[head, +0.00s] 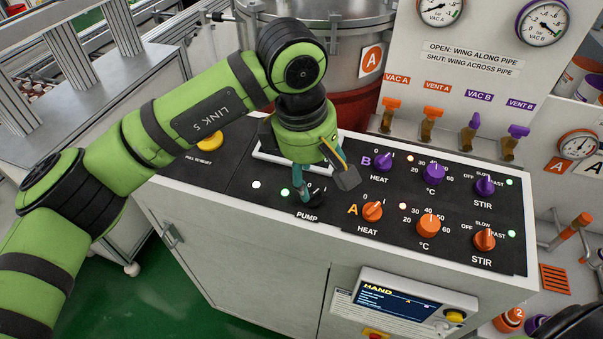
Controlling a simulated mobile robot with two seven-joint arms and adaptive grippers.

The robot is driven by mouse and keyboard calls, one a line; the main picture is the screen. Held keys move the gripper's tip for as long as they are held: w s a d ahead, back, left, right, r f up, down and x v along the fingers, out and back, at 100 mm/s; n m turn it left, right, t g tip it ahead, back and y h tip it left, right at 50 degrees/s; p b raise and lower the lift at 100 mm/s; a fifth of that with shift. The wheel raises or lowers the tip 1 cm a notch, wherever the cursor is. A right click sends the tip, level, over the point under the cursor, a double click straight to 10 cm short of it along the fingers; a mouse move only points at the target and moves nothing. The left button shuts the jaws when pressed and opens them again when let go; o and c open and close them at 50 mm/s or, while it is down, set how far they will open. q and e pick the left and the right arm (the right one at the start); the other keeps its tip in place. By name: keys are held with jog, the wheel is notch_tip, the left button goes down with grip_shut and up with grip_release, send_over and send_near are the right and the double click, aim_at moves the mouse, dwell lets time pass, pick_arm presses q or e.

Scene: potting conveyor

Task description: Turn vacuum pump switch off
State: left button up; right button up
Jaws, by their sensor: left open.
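The black pump switch (314,199) sits on the dark control panel just above the word PUMP. It is partly hidden by my gripper, and I cannot tell its setting. A green lamp (285,191) to its left is lit. My left gripper (322,186) points down over the switch from above, open, with its fingers spread to either side. I cannot tell whether a finger touches the switch. My right gripper is not in view.
Orange HEAT A knob (372,211) stands close to the right, with purple HEAT B knob (384,161) above it. A yellow stop button (210,141) is at left. Valves and gauges stand behind. A HAND display (415,305) is below.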

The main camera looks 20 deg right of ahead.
aim_at(311, 194)
pick_arm(q)
jog(key=shift+w+a+r+t+y, duration=0.15)
jog(key=shift+w+a+t+y, duration=0.15)
jog(key=shift+w+a+y, duration=0.2)
jog(key=shift+a+f+p, duration=0.15)
jog(key=shift+f+p, duration=0.1)
jog(key=shift+p, duration=0.1)
jog(key=f+p, duration=0.2)
jog(key=f, duration=0.1)
jog(key=d+f+p, duration=0.1)
jog(key=f, duration=0.1)
jog(key=shift+w+f, duration=0.1)
jog(key=shift+f, duration=0.5)
